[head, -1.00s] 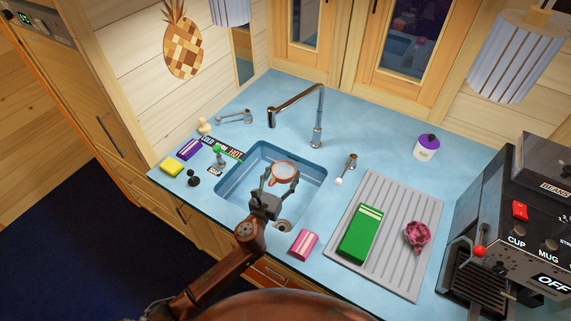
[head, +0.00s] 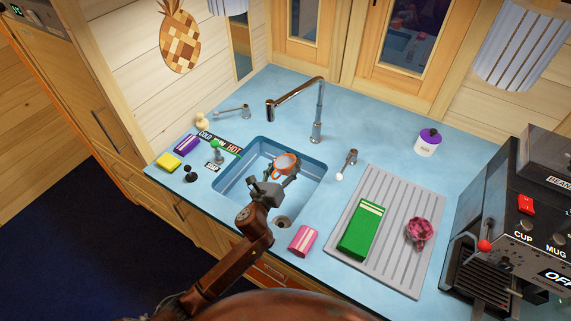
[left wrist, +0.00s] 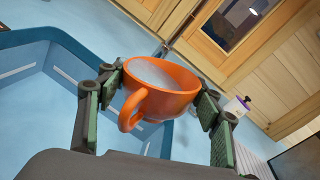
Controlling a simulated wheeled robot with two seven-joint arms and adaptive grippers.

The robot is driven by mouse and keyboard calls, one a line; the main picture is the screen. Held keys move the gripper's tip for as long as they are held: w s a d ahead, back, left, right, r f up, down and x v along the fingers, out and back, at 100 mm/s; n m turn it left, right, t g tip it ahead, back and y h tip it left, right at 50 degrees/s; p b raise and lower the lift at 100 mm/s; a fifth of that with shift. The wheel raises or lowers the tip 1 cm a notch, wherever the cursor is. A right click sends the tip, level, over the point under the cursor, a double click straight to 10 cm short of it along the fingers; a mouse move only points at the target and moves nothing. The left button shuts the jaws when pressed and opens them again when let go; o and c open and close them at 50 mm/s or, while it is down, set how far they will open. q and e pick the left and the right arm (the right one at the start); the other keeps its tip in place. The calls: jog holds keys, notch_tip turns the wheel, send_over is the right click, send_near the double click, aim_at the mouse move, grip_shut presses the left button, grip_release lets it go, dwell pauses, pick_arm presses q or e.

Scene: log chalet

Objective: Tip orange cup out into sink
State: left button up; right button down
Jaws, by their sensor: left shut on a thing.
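The orange cup (head: 284,162) is held over the blue sink (head: 247,184) by my left gripper (head: 280,174). In the left wrist view the cup (left wrist: 162,100) sits between the two green-padded fingers of the gripper (left wrist: 160,110), its handle toward the camera. Its rim is up and somewhat tilted, and something pale shows inside; I cannot tell whether it is liquid or the inner wall. The sink's wall also shows in the left wrist view (left wrist: 50,38). My right gripper is in neither view.
A chrome tap (head: 316,115) arches behind the sink. A pink packet (head: 303,240) lies near the front edge. A yellow sponge (head: 168,162) lies left of the sink.

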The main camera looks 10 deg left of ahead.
pick_arm(q)
jog(key=shift+r+n, duration=0.55)
jog(key=shift+n, duration=0.35)
jog(key=n, duration=0.2)
jog(key=shift+a+r+n+g+h, duration=0.1)
jog(key=shift+a+n+g+h, duration=0.05)
jog(key=shift+n+g+h, duration=0.2)
jog(key=n, duration=0.2)
jog(key=a+n, duration=0.1)
jog(key=shift+w+f+n+g+h, duration=0.2)
jog(key=shift+w+n+g+h, duration=0.05)
jog(key=shift+n, duration=0.1)
jog(key=shift+a+n+p, duration=0.1)
jog(key=shift+n+p, duration=0.3)
jog(key=shift+a+n+h, duration=0.15)
jog(key=shift+n+h, duration=0.15)
jog(key=shift+f, duration=0.1)
